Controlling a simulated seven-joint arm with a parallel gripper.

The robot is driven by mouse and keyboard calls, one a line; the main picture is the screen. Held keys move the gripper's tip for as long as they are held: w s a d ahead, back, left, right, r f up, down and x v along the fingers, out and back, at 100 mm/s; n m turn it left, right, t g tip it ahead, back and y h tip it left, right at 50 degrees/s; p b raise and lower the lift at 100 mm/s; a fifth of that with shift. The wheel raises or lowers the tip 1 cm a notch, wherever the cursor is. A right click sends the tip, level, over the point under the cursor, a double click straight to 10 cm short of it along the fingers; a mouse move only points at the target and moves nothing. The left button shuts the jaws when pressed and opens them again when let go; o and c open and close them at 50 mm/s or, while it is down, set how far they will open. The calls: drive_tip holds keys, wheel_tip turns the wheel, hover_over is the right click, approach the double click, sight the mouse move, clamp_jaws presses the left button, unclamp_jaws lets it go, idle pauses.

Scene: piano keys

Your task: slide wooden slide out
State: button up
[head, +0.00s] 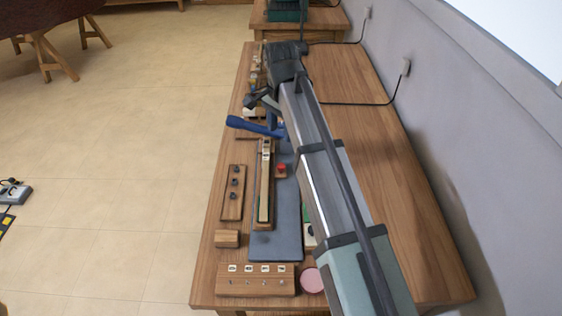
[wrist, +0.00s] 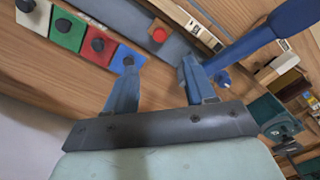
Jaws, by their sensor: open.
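A long, narrow wooden slide (head: 264,190) appears to lie lengthwise on a grey-blue board (head: 289,215) in the head view. A pale piece sits near its far end. In the wrist view, what looks like part of the same slide (wrist: 178,14) shows at the top edge, beside the grey board. My gripper (wrist: 156,70) is open, with its two blue-grey fingers apart and nothing visible between them. It is apart from the slide in the wrist view. My arm hides part of the board in the head view.
A blue handled object (head: 256,127) lies across the far end of the slide; it is close to my right finger in the wrist view (wrist: 262,38). A red button (head: 281,169) is beside the slide. Coloured squares with dark knobs (wrist: 98,45) are left. The table's right side is clear.

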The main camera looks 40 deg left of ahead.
sight(281, 165)
wheel_tip(281, 165, down, 14)
drive_tip(key=shift+r, duration=0.15)
idle(0.5)
clamp_jaws()
idle(0.5)
